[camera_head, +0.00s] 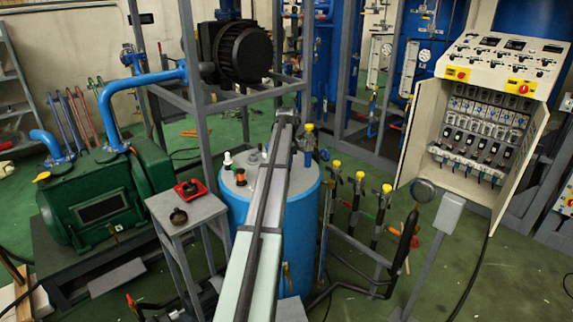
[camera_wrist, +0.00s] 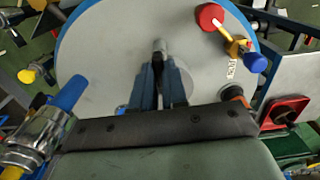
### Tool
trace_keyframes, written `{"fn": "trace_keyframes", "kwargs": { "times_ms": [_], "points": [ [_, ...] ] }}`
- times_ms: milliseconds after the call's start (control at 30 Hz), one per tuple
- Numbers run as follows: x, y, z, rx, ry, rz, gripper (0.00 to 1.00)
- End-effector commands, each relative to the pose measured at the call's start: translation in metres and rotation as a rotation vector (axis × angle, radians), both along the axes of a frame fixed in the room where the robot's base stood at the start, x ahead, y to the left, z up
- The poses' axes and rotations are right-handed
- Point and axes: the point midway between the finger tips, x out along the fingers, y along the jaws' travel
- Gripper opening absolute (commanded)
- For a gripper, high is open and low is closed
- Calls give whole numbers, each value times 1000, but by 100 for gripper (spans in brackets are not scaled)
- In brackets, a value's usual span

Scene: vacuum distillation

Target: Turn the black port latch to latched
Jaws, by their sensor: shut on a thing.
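In the wrist view my gripper (camera_wrist: 160,88) reaches down over the grey lid of the blue tank. Its two blue fingers are close together, shut on a narrow dark upright piece (camera_wrist: 160,48), which appears to be the black port latch. The fingers hide most of it, so its turn angle and whether it is latched cannot be told. In the head view my arm crosses the top of the blue tank (camera_head: 304,220); the fingers and the latch cannot be made out there.
On the lid are a red cap (camera_wrist: 210,16), a yellow and blue valve (camera_wrist: 245,52) and an orange-black fitting (camera_wrist: 232,93). A red tray (camera_head: 190,188) sits on a small grey stand left of the tank. Pipes and yellow-topped valves (camera_head: 336,166) stand close on the right.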

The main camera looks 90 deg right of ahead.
Motion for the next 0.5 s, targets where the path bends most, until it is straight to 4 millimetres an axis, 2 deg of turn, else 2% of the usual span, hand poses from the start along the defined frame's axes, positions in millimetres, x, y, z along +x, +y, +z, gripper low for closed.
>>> {"fn": "trace_keyframes", "kwargs": {
  "times_ms": [300,333,500],
  "points": [
    [0,0,0,-1,1,4,0],
    [0,0,0,-1,1,4,15],
    [0,0,0,0,0,3,31]
  ]
}}
